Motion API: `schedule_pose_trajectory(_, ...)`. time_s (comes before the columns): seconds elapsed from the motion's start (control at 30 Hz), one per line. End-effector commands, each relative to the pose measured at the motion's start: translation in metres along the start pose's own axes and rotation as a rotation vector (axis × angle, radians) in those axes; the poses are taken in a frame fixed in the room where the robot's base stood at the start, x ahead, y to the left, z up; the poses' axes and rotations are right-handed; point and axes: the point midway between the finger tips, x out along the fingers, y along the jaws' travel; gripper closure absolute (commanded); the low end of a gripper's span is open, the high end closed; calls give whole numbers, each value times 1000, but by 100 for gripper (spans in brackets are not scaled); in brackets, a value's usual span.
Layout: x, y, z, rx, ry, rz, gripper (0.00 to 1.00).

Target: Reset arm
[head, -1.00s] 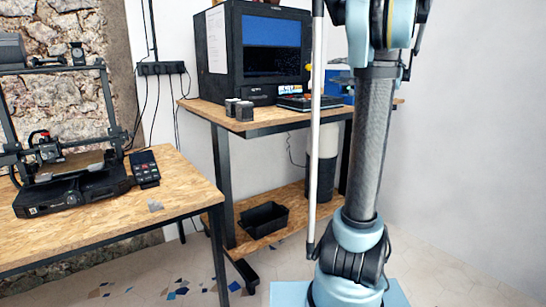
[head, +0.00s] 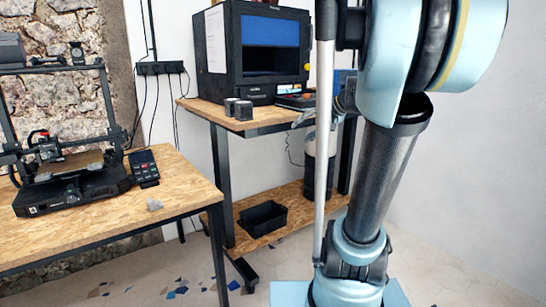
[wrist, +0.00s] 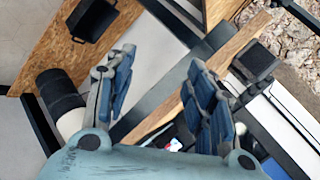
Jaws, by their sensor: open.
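My gripper (wrist: 163,65) shows in the wrist view with its two blue-grey fingers spread apart and nothing between them. In the head view my arm stands at the right, with its upper links bent and large in front of the wooden bench (head: 268,128). The gripper is mostly hidden there behind the arm and the pale pole. In the wrist view the bench's wooden edge (wrist: 240,40) runs slantwise behind the fingers.
A black box-shaped machine (head: 233,80) and small dark containers (head: 243,111) stand on the bench. A black bin (head: 263,218) sits on the lower shelf (head: 285,208). A 3D printer (head: 75,188) and a keypad (head: 144,168) are on the left table (head: 180,190). Floor shows between the benches.

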Motion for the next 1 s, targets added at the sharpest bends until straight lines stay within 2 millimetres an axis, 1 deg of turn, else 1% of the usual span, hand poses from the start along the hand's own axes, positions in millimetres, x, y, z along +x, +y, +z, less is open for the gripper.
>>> schedule_pose_trajectory(0.03, 3, 11, 26, -25, -30, 43, 50)
schedule_pose_trajectory(0.07, 4, 18, 40, -38, -46, 73, 50)
schedule_pose_trajectory(0.1, 6, 29, 58, -58, -69, 112, 50)
schedule_pose_trajectory(0.17, 6, 46, 85, -87, -102, 171, 50)
schedule_pose_trajectory(0.2, 6, 58, 102, -107, -122, 212, 50)
schedule_pose_trajectory(0.27, 5, 77, 126, -136, -152, 272, 50)
schedule_pose_trajectory(0.3, 4, 90, 142, -156, -171, 312, 50)
schedule_pose_trajectory(0.37, 2, 110, 164, -186, -197, 374, 50)
schedule_pose_trajectory(0.4, 0, 123, 178, -206, -214, 414, 50)
schedule_pose_trajectory(0.5, -6, 157, 210, -254, -250, 515, 50)
schedule_pose_trajectory(0.6, -13, 187, 234, -296, -278, 605, 50)
schedule_pose_trajectory(0.73, -21, 215, 252, -335, -298, 690, 50)
schedule_pose_trajectory(0.83, -25, 228, 259, -351, -307, 725, 50)
schedule_pose_trajectory(0.9, -27, 232, 260, -356, -309, 738, 50)
schedule_pose_trajectory(1.0, -27, 232, 261, -356, -309, 739, 50)
